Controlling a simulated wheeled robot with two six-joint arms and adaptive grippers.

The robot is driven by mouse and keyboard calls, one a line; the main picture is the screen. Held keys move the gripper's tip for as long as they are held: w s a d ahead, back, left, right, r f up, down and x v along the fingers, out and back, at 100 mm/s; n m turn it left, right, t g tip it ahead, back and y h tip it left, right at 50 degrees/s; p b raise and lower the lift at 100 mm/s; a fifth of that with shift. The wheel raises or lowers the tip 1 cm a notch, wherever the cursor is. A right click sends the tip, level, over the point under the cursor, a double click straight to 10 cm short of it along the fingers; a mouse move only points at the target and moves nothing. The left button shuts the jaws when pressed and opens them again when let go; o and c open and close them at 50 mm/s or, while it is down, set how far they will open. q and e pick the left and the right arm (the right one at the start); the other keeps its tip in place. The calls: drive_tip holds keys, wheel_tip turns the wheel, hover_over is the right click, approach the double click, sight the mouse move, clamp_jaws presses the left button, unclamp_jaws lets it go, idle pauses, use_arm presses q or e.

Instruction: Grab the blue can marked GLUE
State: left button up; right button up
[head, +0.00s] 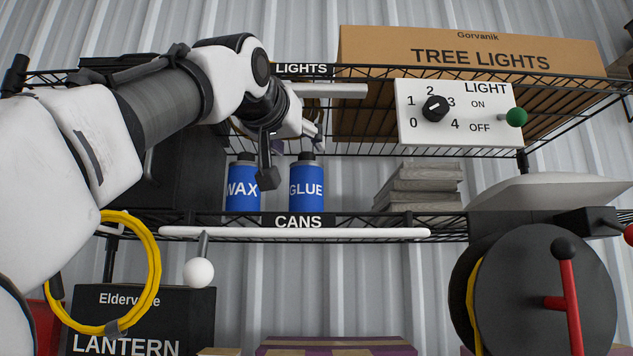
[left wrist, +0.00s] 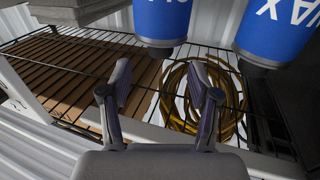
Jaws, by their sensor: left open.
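The blue GLUE can (head: 306,182) stands upright on the shelf labelled CANS (head: 300,221), with a dark cap. A like blue WAX can (head: 242,186) stands just left of it. My left gripper (head: 292,161) hangs in front of the cans at their upper part; one dark finger covers part of the gap between them and the WAX can's edge. In the left wrist view my left gripper (left wrist: 161,80) is open with nothing between its fingers. There the GLUE can (left wrist: 161,20) and the WAX can (left wrist: 277,30) appear upside down beyond the fingers, apart from them.
The upper shelf holds a TREE LIGHTS box (head: 480,75) above the cans. A LIGHT switch panel (head: 455,112) hangs at right. Stacked grey slabs (head: 418,186) stand right of the cans, with free shelf between. A white bar (head: 350,233) with a ball-ended lever runs along the front.

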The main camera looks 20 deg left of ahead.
sight(304, 155)
use_arm(q)
drive_tip(key=w, duration=0.2)
drive_tip(key=w+f, duration=0.1)
drive_tip(key=w, duration=0.2)
drive_tip(key=shift+w+f+p, duration=0.15)
drive_tip(key=shift+w+p, duration=0.15)
drive_tip(key=shift+w, duration=0.05)
drive_tip(key=shift+s, duration=0.3)
drive_tip(key=shift+s+r, duration=0.3)
drive_tip(key=shift+s, duration=0.2)
drive_tip(key=c, duration=0.5)
drive_tip(key=shift+s+r, duration=0.15)
drive_tip(key=shift+s, duration=0.2)
drive_tip(key=c, duration=0.7)
drive_tip(key=shift+w, duration=0.5)
clamp_jaws()
